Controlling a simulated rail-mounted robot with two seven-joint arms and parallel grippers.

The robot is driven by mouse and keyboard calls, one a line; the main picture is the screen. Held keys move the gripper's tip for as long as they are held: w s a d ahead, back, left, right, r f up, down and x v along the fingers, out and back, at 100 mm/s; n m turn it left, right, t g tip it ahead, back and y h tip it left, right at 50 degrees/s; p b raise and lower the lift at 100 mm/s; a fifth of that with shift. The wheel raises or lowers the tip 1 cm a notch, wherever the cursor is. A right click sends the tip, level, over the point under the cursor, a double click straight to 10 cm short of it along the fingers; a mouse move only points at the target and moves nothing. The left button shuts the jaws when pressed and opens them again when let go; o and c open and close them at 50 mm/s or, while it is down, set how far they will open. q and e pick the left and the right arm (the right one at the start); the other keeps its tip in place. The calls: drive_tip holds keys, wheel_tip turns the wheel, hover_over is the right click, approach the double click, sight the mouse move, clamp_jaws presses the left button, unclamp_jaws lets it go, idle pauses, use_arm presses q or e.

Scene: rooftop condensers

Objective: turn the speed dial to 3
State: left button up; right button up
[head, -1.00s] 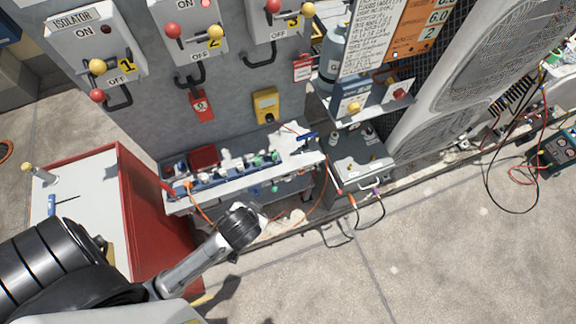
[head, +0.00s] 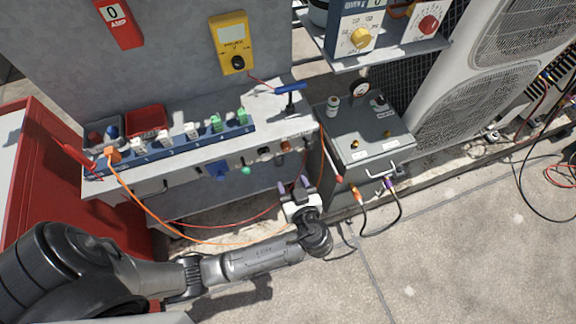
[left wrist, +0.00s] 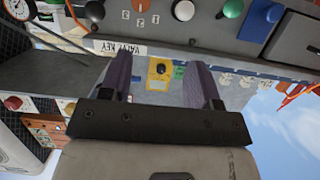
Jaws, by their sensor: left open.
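No label reading "speed" is legible, so I cannot tell for sure which control is the speed dial.
A brown knob (head: 286,146) and a green knob (head: 246,170) sit on the bench front (head: 185,178). A red knob (head: 428,25) is at upper right. A grey case (head: 372,140) stands right of the bench. Orange and red cables hang below. Right foreground floor is clear.

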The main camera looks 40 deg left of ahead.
sight(287, 150)
use_arm(q)
wheel_tip(287, 150, down, 5)
drive_tip(key=w+d+n+t+y+b, duration=0.2)
drive_tip(key=w+n+y+b, duration=0.1)
drive_tip(key=b, duration=0.4)
drive_tip(key=b+x, duration=0.1)
drive_tip(key=x, duration=0.3)
drive_tip(key=b+x, duration=0.1)
drive_tip(key=x, duration=0.4)
drive_tip(key=b+x, duration=0.1)
drive_tip(key=x, duration=0.3)
drive_tip(key=shift+a+f, duration=0.3)
drive_tip(key=shift+a, duration=0.1)
use_arm(e)
wheel_tip(287, 150, down, 12)
drive_tip(key=shift+f, duration=0.2)
use_arm(q)
drive_tip(key=shift+c, duration=0.2)
use_arm(e)
drive_tip(key=shift+d, duration=0.2)
use_arm(q)
drive_tip(key=c, duration=0.9)
use_arm(e)
drive_tip(key=shift+w+a+r, duration=0.1)
